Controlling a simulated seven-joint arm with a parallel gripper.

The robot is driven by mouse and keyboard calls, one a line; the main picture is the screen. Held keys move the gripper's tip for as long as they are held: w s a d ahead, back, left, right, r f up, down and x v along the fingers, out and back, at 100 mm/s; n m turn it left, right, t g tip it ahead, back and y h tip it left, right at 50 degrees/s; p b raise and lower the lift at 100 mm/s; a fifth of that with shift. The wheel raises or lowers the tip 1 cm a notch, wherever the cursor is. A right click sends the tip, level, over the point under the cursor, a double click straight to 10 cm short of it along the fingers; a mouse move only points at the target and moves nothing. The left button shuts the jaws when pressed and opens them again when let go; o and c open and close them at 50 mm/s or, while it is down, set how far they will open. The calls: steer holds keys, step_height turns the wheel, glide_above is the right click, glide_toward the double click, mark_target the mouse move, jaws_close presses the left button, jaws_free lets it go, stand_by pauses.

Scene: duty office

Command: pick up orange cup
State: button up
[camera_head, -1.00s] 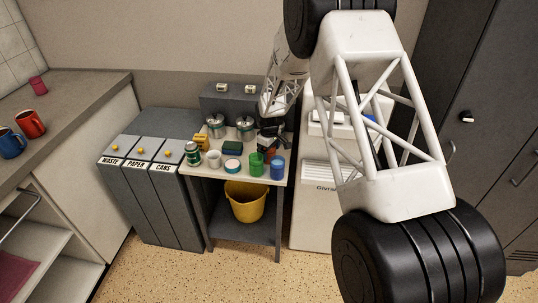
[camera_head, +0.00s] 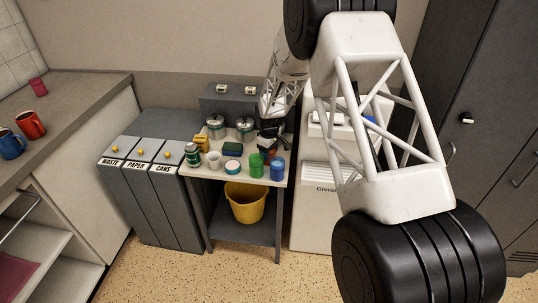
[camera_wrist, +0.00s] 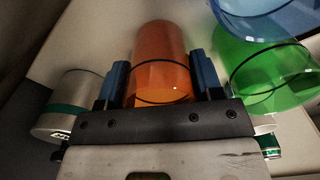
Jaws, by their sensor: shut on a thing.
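The orange cup (camera_wrist: 160,55) is between my gripper's two blue-padded fingers in the wrist view. My gripper (camera_wrist: 160,85) is shut on it, with a finger on each side. In the head view my gripper (camera_head: 271,142) is at the back right of the small table, behind the green cup (camera_head: 256,165) and the blue cup (camera_head: 277,169). The orange cup is mostly hidden there, so I cannot tell whether it is clear of the tabletop. In the wrist view the green cup (camera_wrist: 265,75) is close to the right finger, with the blue cup (camera_wrist: 270,15) beyond it.
A metal canister (camera_wrist: 70,105) is left of my gripper in the wrist view. The table also holds a white cup (camera_head: 214,160), a green can (camera_head: 192,154) and a round tin (camera_head: 232,166). A grey box (camera_head: 228,103) stands behind, and a white machine (camera_head: 317,205) at right.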

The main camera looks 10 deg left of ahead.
steer(key=shift+r, duration=0.15)
step_height(320, 180, up, 10)
stand_by(0.6)
stand_by(0.6)
